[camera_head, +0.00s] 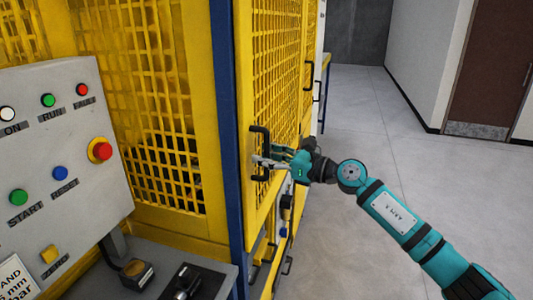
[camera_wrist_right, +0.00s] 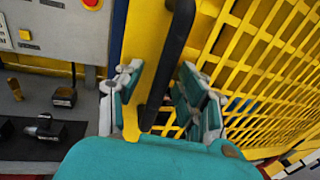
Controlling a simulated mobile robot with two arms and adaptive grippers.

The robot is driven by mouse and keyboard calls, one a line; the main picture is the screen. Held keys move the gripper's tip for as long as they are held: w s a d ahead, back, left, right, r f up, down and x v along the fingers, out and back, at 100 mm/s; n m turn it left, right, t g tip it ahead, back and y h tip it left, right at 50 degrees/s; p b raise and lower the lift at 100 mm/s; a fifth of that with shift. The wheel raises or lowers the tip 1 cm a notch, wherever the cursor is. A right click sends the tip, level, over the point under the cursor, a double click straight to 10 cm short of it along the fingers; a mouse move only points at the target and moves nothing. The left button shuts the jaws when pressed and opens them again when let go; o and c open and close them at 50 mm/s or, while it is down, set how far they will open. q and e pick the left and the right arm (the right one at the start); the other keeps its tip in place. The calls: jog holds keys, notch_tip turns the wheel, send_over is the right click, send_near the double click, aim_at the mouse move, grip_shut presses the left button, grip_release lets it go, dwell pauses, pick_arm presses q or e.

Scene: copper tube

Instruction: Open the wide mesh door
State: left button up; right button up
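The wide yellow mesh door (camera_head: 275,75) fills the middle of the head view, right of a blue post, and looks closed against it. Its black bar handle (camera_head: 266,141) is upright near the door's left edge. My right gripper (camera_head: 264,161) is at this handle. In the right wrist view, the handle (camera_wrist_right: 172,50) runs between the two fingers of the gripper (camera_wrist_right: 158,85). The fingers are spread, one on each side, with a gap showing on the left. My left gripper is not in view.
A grey control panel (camera_head: 65,125) with coloured buttons stands at the left, above a grey bench with small dark parts. Another black handle (camera_head: 309,75) is farther along the yellow enclosure. Open grey floor (camera_head: 365,125) lies to the right, with a brown door beyond.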

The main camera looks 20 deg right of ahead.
jog(key=shift+c, duration=0.2)
grip_shut()
jog(key=shift+d+f, duration=0.1)
